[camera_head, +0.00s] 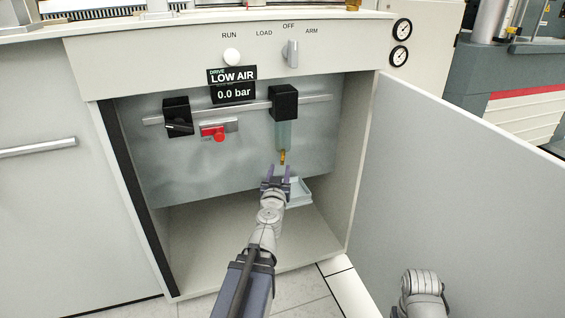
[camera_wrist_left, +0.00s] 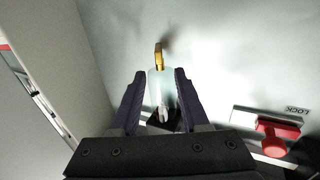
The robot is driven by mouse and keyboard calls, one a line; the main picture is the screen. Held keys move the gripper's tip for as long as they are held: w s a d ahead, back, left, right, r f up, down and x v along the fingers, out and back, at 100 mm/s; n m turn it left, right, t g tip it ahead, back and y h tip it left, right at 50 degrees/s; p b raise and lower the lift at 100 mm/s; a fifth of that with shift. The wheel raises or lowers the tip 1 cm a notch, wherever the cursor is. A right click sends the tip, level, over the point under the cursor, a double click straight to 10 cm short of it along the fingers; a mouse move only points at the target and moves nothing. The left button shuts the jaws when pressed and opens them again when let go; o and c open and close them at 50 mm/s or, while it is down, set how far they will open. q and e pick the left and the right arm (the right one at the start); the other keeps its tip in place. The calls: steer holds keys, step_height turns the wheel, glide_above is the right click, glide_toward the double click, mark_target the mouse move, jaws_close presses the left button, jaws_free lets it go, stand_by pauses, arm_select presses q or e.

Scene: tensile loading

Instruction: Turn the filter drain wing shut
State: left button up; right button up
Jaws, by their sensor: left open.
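The filter has a black head (camera_head: 284,102), a clear pale bowl (camera_head: 284,134) below it and a small brass drain wing (camera_head: 282,157) at the bottom. My left gripper (camera_head: 278,171) is open just below and in front of the drain, its two purple fingers pointing at it. In the left wrist view, which is turned over, the brass drain wing (camera_wrist_left: 159,56) shows just beyond the fingertips (camera_wrist_left: 160,74), with the pale bowl (camera_wrist_left: 157,87) seen between the fingers. No contact is visible. My right gripper is out of view; only part of that arm shows.
A shallow pale tray (camera_head: 299,192) lies under the filter. A red valve knob (camera_head: 218,136) and a black regulator (camera_head: 177,117) are on the pipe to the left. The open cabinet door (camera_head: 440,170) bounds the right side. The display (camera_head: 232,84) reads LOW AIR, 0.0 bar.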

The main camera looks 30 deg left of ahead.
mark_target(282, 160)
arm_select(q)
steer(key=x, duration=0.7)
steer(key=shift+w+a, duration=0.1)
steer(key=shift+w, duration=0.2)
jaws_close()
